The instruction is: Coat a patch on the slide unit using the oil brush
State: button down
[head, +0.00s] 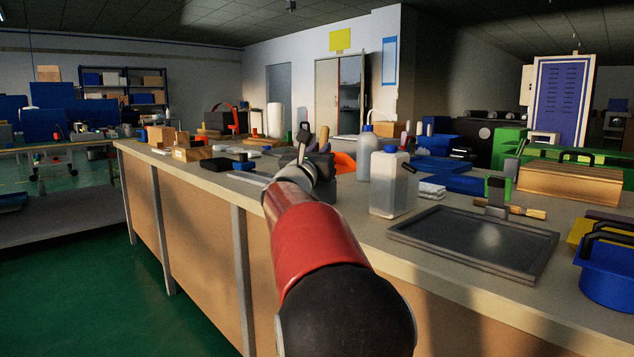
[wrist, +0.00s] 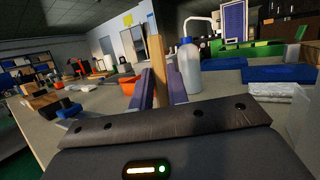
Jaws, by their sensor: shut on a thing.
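My gripper (wrist: 162,75) is shut on a light wooden handle (wrist: 156,50), which stands upright between its two purple-grey fingers in the wrist view. I take this to be the oil brush; its bristles are hidden. In the head view my gripper (head: 312,166) is above the bench, left of the white jug, and the handle top (head: 322,138) shows beyond it. A flat grey metal strip (head: 250,177) lies on the bench to the left of my gripper, partly hidden by my arm. I cannot tell whether it belongs to the slide unit.
A white jug (head: 391,182) and a grey bottle (head: 367,155) stand right of my arm. A dark shallow tray (head: 470,240) lies on the bench (head: 365,232) at right.

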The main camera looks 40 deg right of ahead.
aim_at(324, 126)
jog(key=shift+w+d+f, duration=0.1)
jog(key=shift+f, duration=0.35)
jog(key=shift+w+d+f, duration=0.1)
jog(key=shift+f, duration=0.35)
jog(key=shift+w+r+p, duration=0.1)
jog(key=shift+r+p, duration=0.7)
jog(key=shift+r, duration=0.35)
jog(key=shift+r+p, duration=0.9)
jog(key=shift+r, duration=0.9)
jog(key=shift+a, duration=0.1)
jog(key=shift+r, duration=0.1)
